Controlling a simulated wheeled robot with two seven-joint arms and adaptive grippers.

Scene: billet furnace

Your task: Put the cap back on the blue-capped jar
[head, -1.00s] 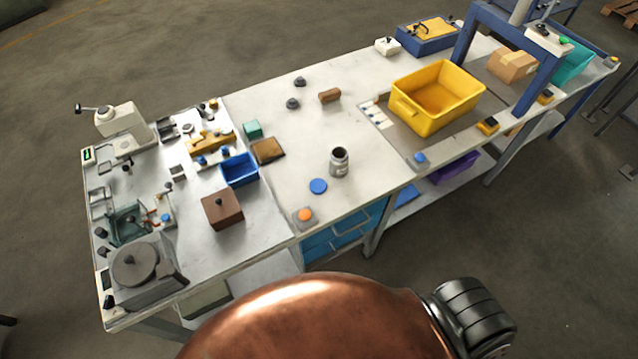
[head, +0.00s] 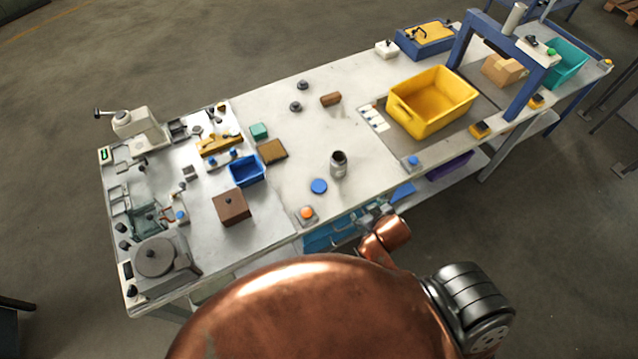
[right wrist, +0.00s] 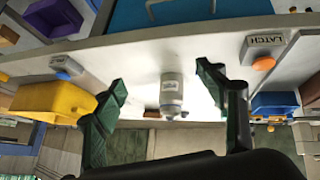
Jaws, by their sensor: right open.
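The jar (head: 338,164) stands upright on the white bench, grey with a pale label and a dark open mouth. It also shows in the right wrist view (right wrist: 171,92), between my spread fingers but beyond them. The blue cap (head: 319,186) lies flat on the bench, front-left of the jar and apart from it. I cannot make out the cap in the right wrist view. My right gripper (head: 374,213) is at the bench's front edge, short of the jar and cap. Its green fingers (right wrist: 162,80) are open and empty. My left gripper is not in view.
An orange button (head: 307,213) sits at the front edge left of the cap, a blue button (head: 412,162) to the right. A yellow bin (head: 433,100) stands right of the jar, a blue bin (head: 246,171) and brown box (head: 230,206) left. Bench around the jar is clear.

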